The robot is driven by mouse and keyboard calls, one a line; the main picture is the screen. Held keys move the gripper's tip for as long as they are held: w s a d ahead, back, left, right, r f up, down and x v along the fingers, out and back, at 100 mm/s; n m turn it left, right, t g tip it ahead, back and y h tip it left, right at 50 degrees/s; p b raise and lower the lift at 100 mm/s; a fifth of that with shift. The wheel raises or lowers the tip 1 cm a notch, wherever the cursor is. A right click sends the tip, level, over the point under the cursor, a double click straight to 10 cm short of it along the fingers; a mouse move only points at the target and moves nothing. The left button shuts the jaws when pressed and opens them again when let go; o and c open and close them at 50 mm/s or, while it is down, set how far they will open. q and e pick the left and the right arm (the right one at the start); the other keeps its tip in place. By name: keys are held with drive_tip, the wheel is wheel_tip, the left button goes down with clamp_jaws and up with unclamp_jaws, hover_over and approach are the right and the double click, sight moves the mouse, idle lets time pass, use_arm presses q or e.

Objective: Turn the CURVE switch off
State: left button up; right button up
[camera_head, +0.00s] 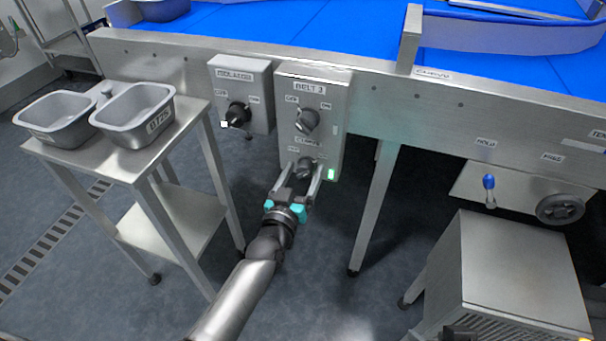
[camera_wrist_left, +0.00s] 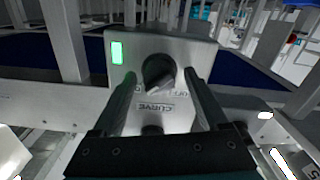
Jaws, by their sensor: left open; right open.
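The CURVE switch is a dark rotary knob (camera_head: 305,166) low on the grey BELT 3 box (camera_head: 335,100). Its OFF and ON marks are partly covered in the head view. My left gripper (camera_head: 304,176) is open, with one finger on each side of the knob. In the left wrist view the knob (camera_wrist_left: 158,72) sits between the two open fingers (camera_wrist_left: 163,88), with the CURVE label in view. I cannot tell whether the fingers touch it, nor which mark it points to. A green lamp (camera_head: 331,174) glows at the box's lower corner. My right gripper is not clearly seen.
The BELT 3 knob (camera_head: 306,120) is just above. The ISOLATOR box (camera_head: 256,75) with its black knob is to the left. A steel table (camera_head: 190,105) with two trays stands left. A blue-handled lever (camera_head: 489,183), a handwheel (camera_head: 560,208) and a steel cabinet (camera_head: 515,260) are at right.

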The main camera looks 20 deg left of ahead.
use_arm(q)
clamp_jaws()
idle(0.7)
